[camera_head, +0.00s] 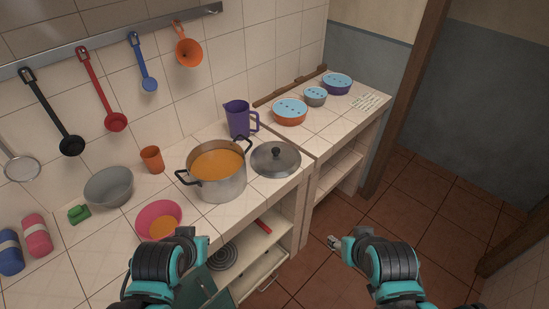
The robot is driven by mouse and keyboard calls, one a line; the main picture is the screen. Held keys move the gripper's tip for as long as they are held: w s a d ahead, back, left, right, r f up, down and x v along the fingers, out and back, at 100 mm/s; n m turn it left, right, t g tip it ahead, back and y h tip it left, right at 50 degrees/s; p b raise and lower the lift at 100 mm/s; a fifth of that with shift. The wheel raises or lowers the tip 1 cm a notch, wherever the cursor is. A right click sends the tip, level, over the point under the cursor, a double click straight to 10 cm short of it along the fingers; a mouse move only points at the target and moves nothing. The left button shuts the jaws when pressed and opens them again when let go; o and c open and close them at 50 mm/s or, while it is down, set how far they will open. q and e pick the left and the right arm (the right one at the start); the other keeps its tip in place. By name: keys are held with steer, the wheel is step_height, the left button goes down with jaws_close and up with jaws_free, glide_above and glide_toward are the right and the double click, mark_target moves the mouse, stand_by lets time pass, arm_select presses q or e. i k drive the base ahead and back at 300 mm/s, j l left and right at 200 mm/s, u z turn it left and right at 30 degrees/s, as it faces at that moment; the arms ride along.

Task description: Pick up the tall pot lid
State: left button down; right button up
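The pot lid (275,160) is a round grey metal disc with a dark knob on top. It lies flat on the tiled counter, to the right of the tall metal pot (222,186), which has black handles and orange contents. My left gripper (205,246) is in front of the counter edge, below the pot and near the pink bowl. My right gripper (334,243) is out over the floor, to the lower right of the lid and apart from it. Both grippers are small in view, and their finger opening is hard to make out. Neither touches the lid.
A purple jug (239,119) stands behind the pot and lid. An orange cup (152,159), a grey bowl (109,187) and a pink bowl (147,213) are to the left. Lidded bowls (290,112) sit on the farther counter. Utensils hang from a wall rail (110,41).

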mark_target(276, 159)
steer(key=u, duration=1)
steer(key=i+l+u, duration=0.1)
steer(key=l+u, duration=0.7)
steer(key=l, duration=0.2)
steer(key=l+u, duration=0.45)
steer(key=k+l, duration=0.1)
steer(key=l, duration=0.35)
steer(key=k+l, duration=0.1)
steer(key=l, duration=0.35)
steer(key=k+l+u, duration=0.1)
steer(key=l, duration=0.35)
